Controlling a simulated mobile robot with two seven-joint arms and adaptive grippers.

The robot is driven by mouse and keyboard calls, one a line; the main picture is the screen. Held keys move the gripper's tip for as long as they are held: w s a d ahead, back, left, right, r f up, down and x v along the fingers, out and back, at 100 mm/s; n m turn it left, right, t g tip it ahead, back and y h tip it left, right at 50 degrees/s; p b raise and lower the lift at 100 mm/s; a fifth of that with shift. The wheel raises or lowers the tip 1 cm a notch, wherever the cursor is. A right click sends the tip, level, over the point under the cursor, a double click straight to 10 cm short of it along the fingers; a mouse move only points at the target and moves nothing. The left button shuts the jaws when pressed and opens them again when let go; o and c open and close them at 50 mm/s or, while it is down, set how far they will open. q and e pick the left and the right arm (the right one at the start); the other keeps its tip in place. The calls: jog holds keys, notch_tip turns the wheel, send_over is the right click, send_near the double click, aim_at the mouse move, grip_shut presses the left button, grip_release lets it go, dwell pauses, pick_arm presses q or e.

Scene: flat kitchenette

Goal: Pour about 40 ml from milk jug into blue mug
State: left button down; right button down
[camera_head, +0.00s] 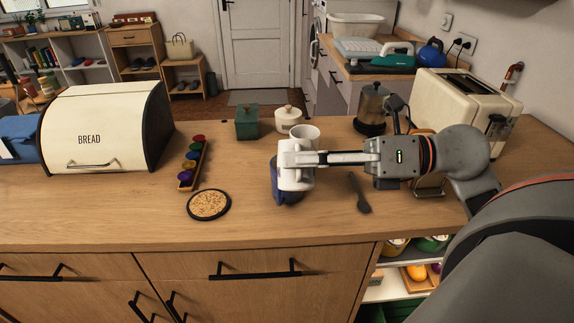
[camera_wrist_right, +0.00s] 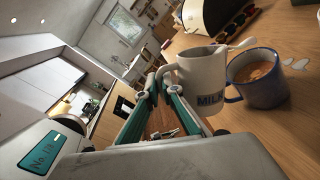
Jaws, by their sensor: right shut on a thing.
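The white milk jug (camera_wrist_right: 203,85), lettered MILK, is held by my right gripper (camera_wrist_right: 150,95), which is shut on its handle side. In the head view the jug (camera_head: 296,173) is at the end of my right gripper (camera_head: 318,158), above the counter and partly in front of the blue mug (camera_head: 287,192). In the wrist view the blue mug (camera_wrist_right: 262,90) stands on the counter close beside the jug, with brown liquid inside. No stream of milk shows. The jug's contents are hidden. My left gripper is not in view.
A grey spoon-like utensil (camera_head: 359,193) lies to the right, and a round coaster (camera_head: 209,204) and capsule rack (camera_head: 193,163) lie to the left. The bread bin (camera_head: 105,125) and toaster (camera_head: 462,110) stand farther out. Front-left counter is clear.

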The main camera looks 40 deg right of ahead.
pick_arm(q)
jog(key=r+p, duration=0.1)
jog(key=p, duration=0.1)
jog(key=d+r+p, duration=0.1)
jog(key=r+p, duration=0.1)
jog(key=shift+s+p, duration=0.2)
jog(key=shift+p, duration=0.15)
pick_arm(e)
jog(key=s+a+n, duration=0.1)
jog(key=n, duration=0.1)
jog(key=s+a+n, duration=0.1)
jog(key=shift+s+n+y, duration=0.15)
jog(key=shift+n+y, duration=0.15)
jog(key=shift+n, duration=0.1)
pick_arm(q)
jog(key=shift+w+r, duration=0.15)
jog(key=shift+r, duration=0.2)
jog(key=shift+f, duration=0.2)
pick_arm(e)
jog(key=shift+f, duration=0.1)
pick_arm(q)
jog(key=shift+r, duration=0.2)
pick_arm(e)
jog(key=shift+f, duration=0.1)
dwell(0.4)
